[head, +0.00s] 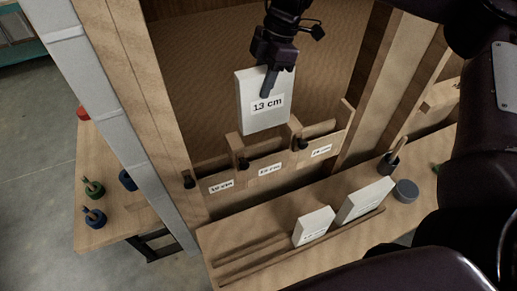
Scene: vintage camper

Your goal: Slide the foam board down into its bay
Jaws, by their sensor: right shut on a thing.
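The white foam board (256,119), labelled 13 cm, is held upright by my right gripper (270,84), which is shut on its upper edge. The board hangs over the middle bay (265,168) of a wooden rack, its lower edge close to the tops of the bay's dividers. I cannot tell whether that edge is inside the bay. The middle bay's label is small and seems to read 13 cm. The left bay (221,188) reads 10 cm; the right bay's label (321,151) is hard to read. My left gripper is not in view.
Two more white boards, a small one (314,226) and a larger one (364,201), stand in a slotted ledge in front of the rack. A grey round container (406,190) and a dark cup (388,164) stand at right. A wooden post (140,85) rises left of the rack.

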